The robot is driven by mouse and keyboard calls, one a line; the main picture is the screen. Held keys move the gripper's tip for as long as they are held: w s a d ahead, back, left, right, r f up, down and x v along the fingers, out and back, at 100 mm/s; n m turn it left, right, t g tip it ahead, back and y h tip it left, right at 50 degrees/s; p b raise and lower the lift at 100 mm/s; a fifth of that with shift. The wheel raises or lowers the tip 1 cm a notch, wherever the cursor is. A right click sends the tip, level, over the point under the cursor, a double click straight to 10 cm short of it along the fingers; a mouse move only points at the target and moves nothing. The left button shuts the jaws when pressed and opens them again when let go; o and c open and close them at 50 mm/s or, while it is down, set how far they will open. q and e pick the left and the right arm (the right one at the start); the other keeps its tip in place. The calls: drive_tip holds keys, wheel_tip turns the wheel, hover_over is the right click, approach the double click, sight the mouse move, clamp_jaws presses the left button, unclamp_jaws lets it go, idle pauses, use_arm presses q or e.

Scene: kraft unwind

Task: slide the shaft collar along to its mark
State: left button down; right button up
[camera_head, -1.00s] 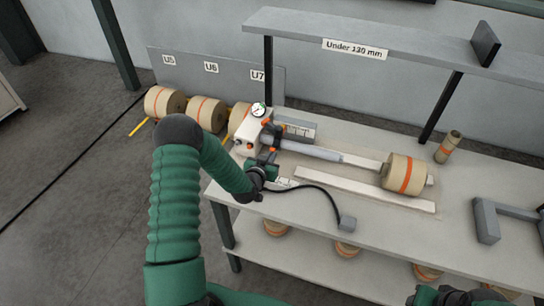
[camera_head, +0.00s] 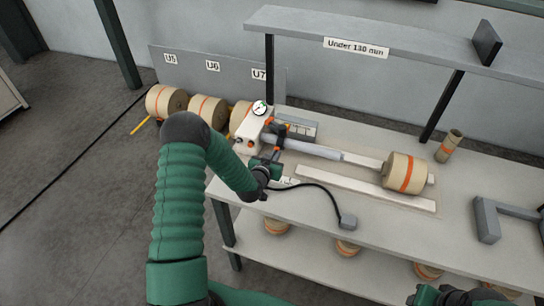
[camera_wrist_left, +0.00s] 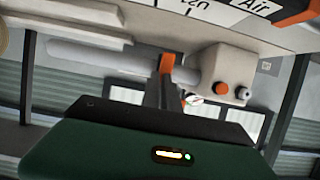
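The grey shaft (camera_head: 312,148) runs from a white unit (camera_head: 250,132) towards a kraft roll on the right. My left gripper (camera_head: 275,140) is at the shaft close beside this unit. In the left wrist view, its dark fingers (camera_wrist_left: 166,95) reach to the shaft (camera_wrist_left: 110,58), with an orange piece (camera_wrist_left: 167,63) at their tips. I cannot tell whether this is the shaft collar or part of a fingertip, nor whether the fingers are closed on it. The mark cannot be made out. Dark and green parts of my right arm show at the lower right edge.
The kraft roll (camera_head: 404,173) sits at the shaft's right end. A grey bracket (camera_head: 487,220) stands at right. A shelf (camera_head: 420,58) spans above the bench, whose front area is mostly clear.

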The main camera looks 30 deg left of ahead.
use_arm(q)
drive_tip(key=shift+w+d+f, duration=0.1)
drive_tip(key=shift+w+d, duration=0.2)
drive_tip(key=shift+d, duration=0.2)
drive_tip(key=shift+w+d, duration=0.25)
drive_tip(key=shift+d, duration=0.2)
use_arm(e)
drive_tip(key=shift+a+f, duration=0.15)
drive_tip(key=shift+f, duration=0.2)
use_arm(q)
drive_tip(key=c, duration=1.3)
unclamp_jaws()
drive_tip(key=shift+w+d, duration=0.1)
drive_tip(key=shift+d, duration=0.2)
use_arm(e)
drive_tip(key=shift+d, duration=0.25)
use_arm(q)
drive_tip(key=shift+a, duration=0.1)
use_arm(e)
drive_tip(key=shift+a, duration=0.15)
